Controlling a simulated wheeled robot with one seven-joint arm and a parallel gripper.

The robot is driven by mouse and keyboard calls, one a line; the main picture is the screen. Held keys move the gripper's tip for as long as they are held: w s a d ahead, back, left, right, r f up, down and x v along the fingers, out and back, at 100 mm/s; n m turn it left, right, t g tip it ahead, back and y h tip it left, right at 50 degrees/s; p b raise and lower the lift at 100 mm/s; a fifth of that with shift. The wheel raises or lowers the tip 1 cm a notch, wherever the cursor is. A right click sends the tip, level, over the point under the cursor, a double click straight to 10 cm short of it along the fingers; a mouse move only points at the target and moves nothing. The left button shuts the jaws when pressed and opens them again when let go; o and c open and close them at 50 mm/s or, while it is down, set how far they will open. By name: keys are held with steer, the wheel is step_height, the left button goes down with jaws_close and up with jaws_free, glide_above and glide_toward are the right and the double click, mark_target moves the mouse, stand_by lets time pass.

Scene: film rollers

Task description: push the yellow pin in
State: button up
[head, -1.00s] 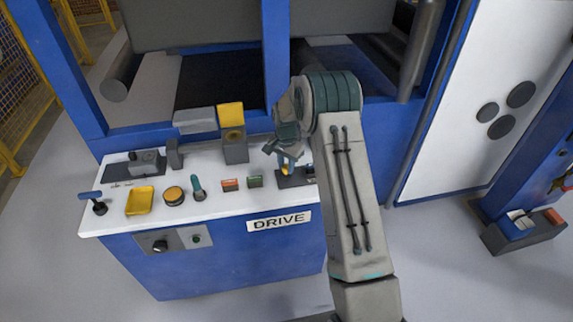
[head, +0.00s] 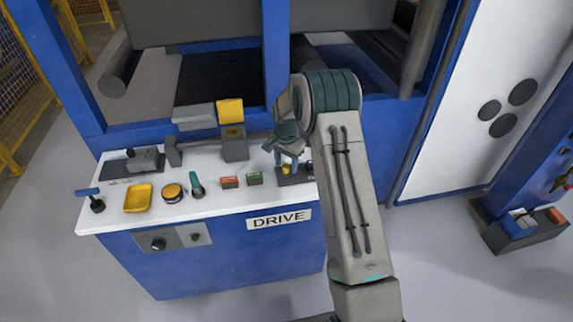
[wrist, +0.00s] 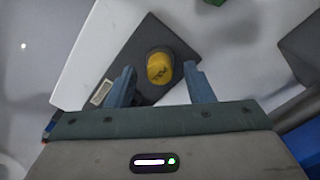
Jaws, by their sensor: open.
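The yellow pin (wrist: 160,66) stands on a dark base plate (wrist: 128,60) at the right end of the white panel top. In the head view the pin (head: 286,169) shows as a small yellow spot, partly hidden by my gripper. My gripper (wrist: 162,78) is open, with its two blue fingers apart on either side of the pin in the wrist view. I cannot tell whether either finger touches it. In the head view my gripper (head: 287,158) is just above the base plate and points down.
On the white panel top (head: 220,200) stand a grey block with a yellow top (head: 231,112), red (head: 229,182) and green (head: 254,178) blocks, a teal-handled lever (head: 197,186), a round yellow button (head: 173,192) and a yellow tray (head: 138,198). The blue machine frame rises behind.

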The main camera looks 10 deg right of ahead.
mark_target(286, 166)
step_height(286, 166, up, 13)
steer(key=b, duration=0.1)
steer(key=shift+b, duration=0.3)
steer(key=s+r+n+t, duration=0.1)
steer(key=s+r+n, duration=0.1)
steer(key=s+r, duration=0.5)
steer(key=s+r+n, duration=0.2)
steer(key=s+r, duration=0.2)
steer(key=s, duration=0.6)
steer(key=s+f+n+t, duration=0.1)
steer(key=s+n, duration=0.4)
steer(key=s, duration=1.5)
steer(key=shift+f+t, duration=0.4)
steer(key=shift+t, duration=0.1)
